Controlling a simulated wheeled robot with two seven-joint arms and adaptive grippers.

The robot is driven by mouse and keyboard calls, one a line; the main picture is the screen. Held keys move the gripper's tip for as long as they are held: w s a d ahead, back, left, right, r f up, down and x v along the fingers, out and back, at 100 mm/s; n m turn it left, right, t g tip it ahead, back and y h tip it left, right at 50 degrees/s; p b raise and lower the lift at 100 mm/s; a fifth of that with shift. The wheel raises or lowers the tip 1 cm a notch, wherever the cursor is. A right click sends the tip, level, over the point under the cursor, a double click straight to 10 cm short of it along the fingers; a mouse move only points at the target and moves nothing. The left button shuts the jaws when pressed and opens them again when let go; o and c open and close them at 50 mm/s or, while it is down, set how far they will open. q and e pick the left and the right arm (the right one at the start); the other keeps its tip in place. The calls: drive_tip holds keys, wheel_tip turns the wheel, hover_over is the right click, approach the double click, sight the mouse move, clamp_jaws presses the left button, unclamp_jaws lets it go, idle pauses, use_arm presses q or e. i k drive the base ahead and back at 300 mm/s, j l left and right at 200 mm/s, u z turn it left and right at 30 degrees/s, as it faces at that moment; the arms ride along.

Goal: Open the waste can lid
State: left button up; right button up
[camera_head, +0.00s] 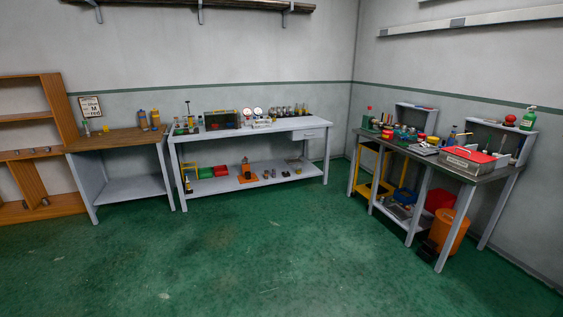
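An orange can (450,231) stands on the green floor at the right, under the right workbench and partly behind its front leg. It is the only thing here that looks like a waste can. Neither of my grippers is in view.
The right workbench (486,176) carries a grey box with a red top (467,160) and many small items. A white bench (258,133) and a wooden-topped table (112,139) line the back. The green floor (250,260) is clear in front.

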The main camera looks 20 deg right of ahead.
sight(453, 215)
drive_tip(key=i+z, duration=0.6)
drive_tip(key=i, duration=0.2)
drive_tip(key=i+z, duration=1.7)
drive_tip(key=i, duration=0.55)
